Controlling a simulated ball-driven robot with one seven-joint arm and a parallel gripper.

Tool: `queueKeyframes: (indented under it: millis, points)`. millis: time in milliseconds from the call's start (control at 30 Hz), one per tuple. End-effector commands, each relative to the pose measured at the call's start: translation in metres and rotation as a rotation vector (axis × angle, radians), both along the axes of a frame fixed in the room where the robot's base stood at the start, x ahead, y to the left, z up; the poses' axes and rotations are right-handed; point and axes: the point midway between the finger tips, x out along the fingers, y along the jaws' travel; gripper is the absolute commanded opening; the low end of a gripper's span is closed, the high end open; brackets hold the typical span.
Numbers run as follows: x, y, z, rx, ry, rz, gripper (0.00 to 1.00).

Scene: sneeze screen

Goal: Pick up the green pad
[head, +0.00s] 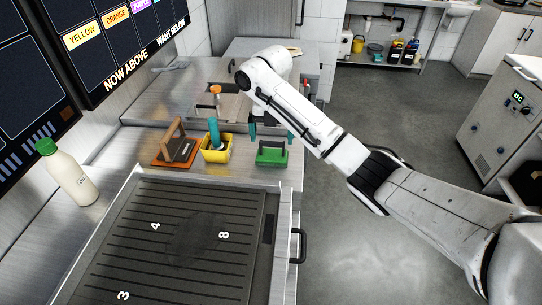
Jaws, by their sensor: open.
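The green pad (271,157) lies on the steel counter, right of the yellow container, near the counter's right edge. A dark handle-like part stands on top of it. My gripper (271,133) is just above and behind the pad in the picture, pointing down. Its teal fingertips are spread apart and the gap between them looks empty. My white arm reaches in from the right and hides much of the gripper. I cannot tell the exact height of the fingertips over the handle.
A yellow container (216,156) holding a teal item stands close left of the pad. An orange-brown pad (161,161) with an upright frame is farther left. A black ribbed griddle plate (165,240) fills the front. A bottle with a green cap (69,175) stands at left.

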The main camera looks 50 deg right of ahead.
Motion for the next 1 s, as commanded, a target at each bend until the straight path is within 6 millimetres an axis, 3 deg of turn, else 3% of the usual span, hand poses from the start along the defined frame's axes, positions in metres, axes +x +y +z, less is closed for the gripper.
queueKeyframes:
  millis: [400, 700, 1000]
  points:
    - [0.002, -0.003, -0.047, 0.0, 0.002, 0.0, 1.0]
    - [0.002, -0.003, -0.053, -0.001, 0.0, 0.0, 1.0]
    - [0.002, -0.003, -0.053, -0.001, -0.001, 0.0, 0.73]
